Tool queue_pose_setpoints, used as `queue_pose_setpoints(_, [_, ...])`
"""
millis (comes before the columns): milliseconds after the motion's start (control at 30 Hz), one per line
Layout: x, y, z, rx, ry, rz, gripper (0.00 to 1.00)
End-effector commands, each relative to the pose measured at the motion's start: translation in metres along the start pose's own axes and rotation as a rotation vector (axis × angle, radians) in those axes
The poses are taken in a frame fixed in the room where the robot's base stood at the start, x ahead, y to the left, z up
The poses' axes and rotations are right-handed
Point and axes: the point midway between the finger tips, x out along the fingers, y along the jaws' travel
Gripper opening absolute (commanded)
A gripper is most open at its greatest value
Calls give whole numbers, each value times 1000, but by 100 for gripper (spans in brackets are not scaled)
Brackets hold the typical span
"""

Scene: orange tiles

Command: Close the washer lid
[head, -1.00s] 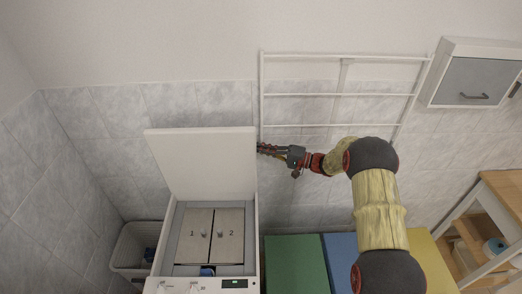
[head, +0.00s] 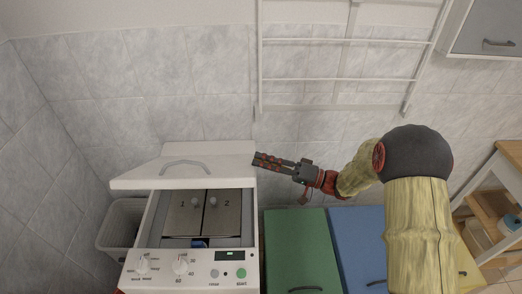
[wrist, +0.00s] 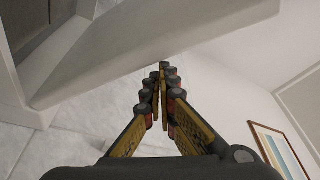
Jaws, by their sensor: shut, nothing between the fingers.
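The white washer (head: 254,273) stands at the lower left in the head view, with knobs and a small display on its front panel. Its white lid (head: 140,178) with a grey curved handle (head: 186,164) is tilted partly down over the opening. Below it the two inner doors (head: 203,222) marked 1 and 2 still show. My gripper (head: 258,161) is shut and empty at the lid's right end; I cannot tell whether it touches the lid. In the wrist view the fingertips (wrist: 162,70) are together, close under the lid's pale edge (wrist: 150,45).
A grey bin (head: 112,238) stands left of the washer. Green (head: 300,250) and blue (head: 357,235) cabinets stand to its right. A white rack (head: 340,78) hangs on the tiled wall behind, and a wooden shelf (head: 508,150) is at the far right.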

Motion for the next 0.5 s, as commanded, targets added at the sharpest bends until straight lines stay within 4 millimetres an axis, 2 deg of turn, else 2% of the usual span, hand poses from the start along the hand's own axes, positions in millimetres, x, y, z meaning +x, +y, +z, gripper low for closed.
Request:
queue_pose_setpoints(33, [-5,8,14,2,0,0,0])
queue_pose_setpoints(200, [-17,24,47,2,1,0,0])
queue_pose_setpoints(500, [-32,57,92,2,0,1,0])
